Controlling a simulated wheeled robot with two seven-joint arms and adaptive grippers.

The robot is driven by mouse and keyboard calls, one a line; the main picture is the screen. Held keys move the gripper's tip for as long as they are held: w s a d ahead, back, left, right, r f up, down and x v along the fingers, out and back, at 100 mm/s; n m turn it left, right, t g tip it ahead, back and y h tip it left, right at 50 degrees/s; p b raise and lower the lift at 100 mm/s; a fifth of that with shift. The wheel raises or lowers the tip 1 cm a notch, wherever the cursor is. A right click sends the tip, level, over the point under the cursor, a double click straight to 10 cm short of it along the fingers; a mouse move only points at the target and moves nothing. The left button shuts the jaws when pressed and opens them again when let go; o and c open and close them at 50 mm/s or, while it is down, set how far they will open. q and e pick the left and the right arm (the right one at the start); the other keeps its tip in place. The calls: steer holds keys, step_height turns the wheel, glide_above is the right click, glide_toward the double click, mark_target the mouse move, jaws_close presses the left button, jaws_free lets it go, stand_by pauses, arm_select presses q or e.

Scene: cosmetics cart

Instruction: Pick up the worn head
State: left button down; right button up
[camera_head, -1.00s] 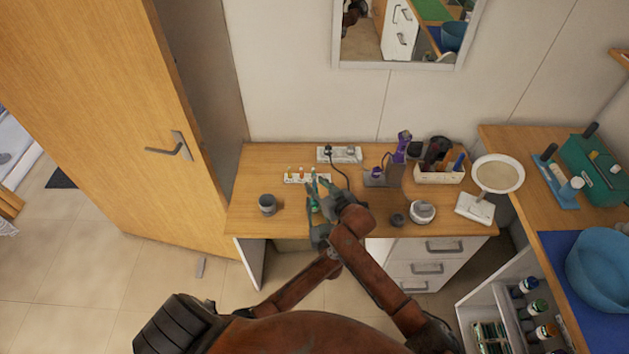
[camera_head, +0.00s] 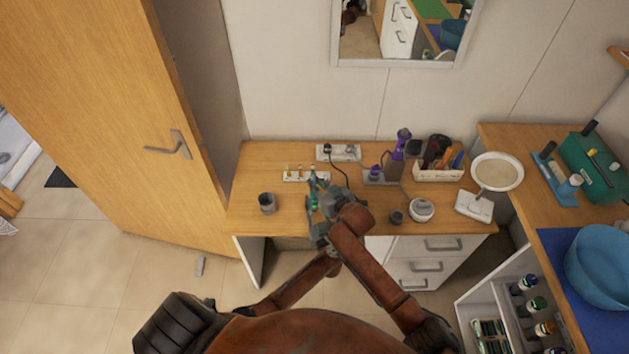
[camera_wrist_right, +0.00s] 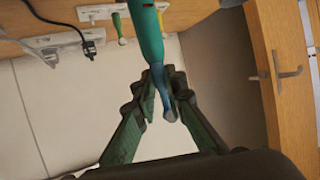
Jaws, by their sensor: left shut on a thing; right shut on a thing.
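A teal brush handle (camera_wrist_right: 147,35) with a small red mark hangs in the right wrist view. The slim blue-grey worn head (camera_wrist_right: 159,85) is on its lower end. My right gripper (camera_wrist_right: 163,95) has its green fingers shut around the worn head, whose tip shows between them. In the head view my right gripper (camera_head: 326,192) is over the middle of the desk. My left gripper (camera_head: 313,205) is close beside it, shut on what seems to be the handle. The two grippers overlap there, so the contact is largely hidden.
A white rack (camera_head: 293,178) with several small coloured-ring heads stands just behind. A power strip (camera_head: 338,153) with a cable lies behind it. A grey cup (camera_head: 267,202) is left, a purple device (camera_head: 376,173) right, a white round jar (camera_head: 422,209) further right.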

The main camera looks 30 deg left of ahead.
arm_select(q)
steer(key=c, duration=1.6)
jaws_free()
arm_select(e)
step_height(320, 180, up, 10)
arm_select(q)
steer(key=shift+d, duration=0.1)
